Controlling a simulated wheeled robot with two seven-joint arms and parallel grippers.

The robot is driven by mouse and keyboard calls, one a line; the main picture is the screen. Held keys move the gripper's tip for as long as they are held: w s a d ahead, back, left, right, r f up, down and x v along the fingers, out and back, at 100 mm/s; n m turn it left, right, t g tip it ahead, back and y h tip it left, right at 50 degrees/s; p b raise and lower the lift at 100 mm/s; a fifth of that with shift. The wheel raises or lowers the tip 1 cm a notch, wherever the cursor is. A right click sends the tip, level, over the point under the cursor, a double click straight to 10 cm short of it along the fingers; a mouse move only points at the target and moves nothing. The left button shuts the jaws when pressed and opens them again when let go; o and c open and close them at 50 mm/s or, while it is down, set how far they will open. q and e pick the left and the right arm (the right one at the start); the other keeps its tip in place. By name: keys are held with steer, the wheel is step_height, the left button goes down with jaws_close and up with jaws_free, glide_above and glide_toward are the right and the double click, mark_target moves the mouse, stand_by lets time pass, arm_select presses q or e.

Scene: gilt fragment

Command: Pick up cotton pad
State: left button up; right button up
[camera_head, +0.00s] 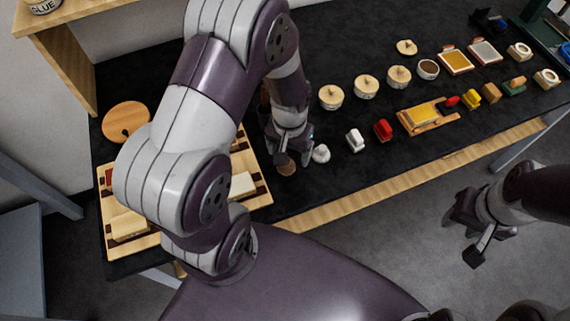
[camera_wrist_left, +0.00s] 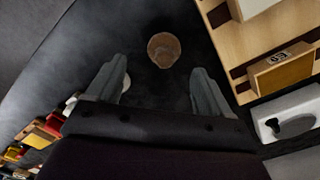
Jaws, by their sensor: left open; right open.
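A small white rounded piece (camera_head: 321,153), which looks like the cotton pad, lies on the black table just right of my left gripper (camera_head: 288,152). In the left wrist view a white piece (camera_wrist_left: 125,83) shows partly behind the left finger. My left gripper (camera_wrist_left: 155,78) is open and empty, pointing down over the table. A round brown piece (camera_wrist_left: 163,50) lies ahead of the gap between its fingers; it also shows below the gripper in the head view (camera_head: 286,167). My right gripper (camera_head: 474,232) is open and empty, off the table's front side.
A wooden rack (camera_head: 258,192) with blocks stands left of the left gripper, partly hidden by my arm. A white block (camera_head: 355,140), a red block (camera_head: 382,130) and a wooden tray (camera_head: 428,117) stand to the right. Lidded round pots (camera_head: 331,97) stand behind.

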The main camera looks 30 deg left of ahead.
arm_select(q)
steer(key=f, duration=0.5)
steer(key=shift+a+f+p, duration=0.25)
steer(key=shift+f+p, duration=0.05)
steer(key=shift+s, duration=0.15)
steer(key=shift+c, duration=0.6)
steer(key=c, duration=1)
steer(key=shift+r, duration=0.6)
step_height(320, 180, up, 3)
steer(key=shift+f, duration=0.15)
steer(key=w+d+r, duration=0.2)
steer(key=d, duration=0.1)
steer(key=w+d+r+b, duration=0.1)
steer(key=w+d+r, duration=0.1)
steer(key=d+r, duration=0.1)
steer(key=w+d+r+b, duration=0.1)
steer(key=w+d+r, duration=0.1)
steer(key=d, duration=0.1)
steer(key=shift+w+d+r, duration=0.15)
steer(key=shift+w+d, duration=0.1)
steer(key=shift+d, duration=0.1)
steer(key=o, duration=0.5)
steer(key=c, duration=0.4)
